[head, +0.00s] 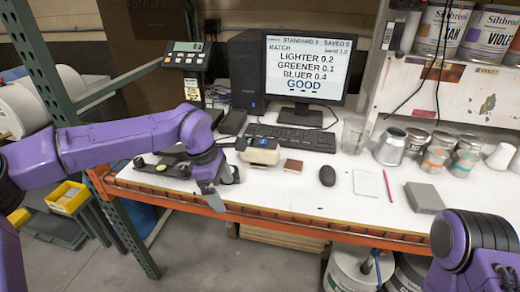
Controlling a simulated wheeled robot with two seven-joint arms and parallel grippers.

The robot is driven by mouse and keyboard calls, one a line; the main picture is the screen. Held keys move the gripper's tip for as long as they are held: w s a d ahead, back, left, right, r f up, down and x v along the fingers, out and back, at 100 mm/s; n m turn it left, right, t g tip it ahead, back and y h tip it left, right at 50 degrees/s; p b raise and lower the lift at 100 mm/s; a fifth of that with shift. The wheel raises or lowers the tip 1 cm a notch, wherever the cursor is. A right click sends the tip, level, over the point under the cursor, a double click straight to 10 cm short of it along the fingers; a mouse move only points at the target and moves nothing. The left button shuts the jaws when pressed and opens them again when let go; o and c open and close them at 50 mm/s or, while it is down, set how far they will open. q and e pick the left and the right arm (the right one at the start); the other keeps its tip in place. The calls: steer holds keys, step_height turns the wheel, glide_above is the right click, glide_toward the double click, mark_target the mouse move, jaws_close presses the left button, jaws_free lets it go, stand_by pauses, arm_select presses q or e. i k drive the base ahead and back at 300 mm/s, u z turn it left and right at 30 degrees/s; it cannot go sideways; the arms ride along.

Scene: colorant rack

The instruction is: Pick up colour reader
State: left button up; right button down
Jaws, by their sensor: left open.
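A small cream device with a dark top and a blue spot, which looks like the colour reader (260,151), lies on the white bench top (330,205) in front of the keyboard. My left gripper (224,188) is open at the bench's front edge, to the left of the device and nearer to me. It points down and is apart from the device. No object shows between its fingers. Part of my right arm shows at the lower right, but its gripper is out of the picture.
A brown block (293,166), a mouse (327,175), a notepad (365,183), a red pen (388,186) and a grey box (424,197) lie to the right. A keyboard (291,136) and monitor (308,68) stand behind. Metal cans (390,147) stand at the right.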

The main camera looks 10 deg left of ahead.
mark_target(269, 154)
steer(key=i, duration=0.9)
